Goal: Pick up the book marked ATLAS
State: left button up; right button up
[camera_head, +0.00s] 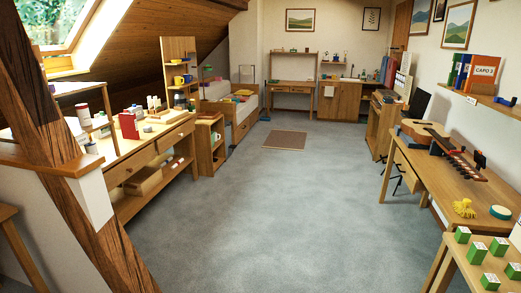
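I cannot read the word ATLAS anywhere in this view. A red book-like object (129,125) stands on the left workbench, with no readable lettering. More colourful upright books (388,68) stand far back on the right, too small to read. Neither of my grippers is in view.
A timber brace (62,150) slants across the left foreground. The left workbench (125,163) and right table (440,178), with a guitar (425,132), flank open grey floor (255,215). A rug (285,140) lies farther back. Green boxes (477,252) stand on a table at lower right.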

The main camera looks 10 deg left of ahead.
aim_at(129, 129)
jog(key=i+u, duration=0.15)
jog(key=i, duration=0.7)
jog(key=i+l+u, duration=0.2)
jog(key=i, duration=0.65)
jog(key=i+u, duration=0.25)
jog(key=i, duration=0.7)
jog(key=i+u, duration=0.3)
jog(key=i, duration=0.65)
jog(key=l, duration=0.05)
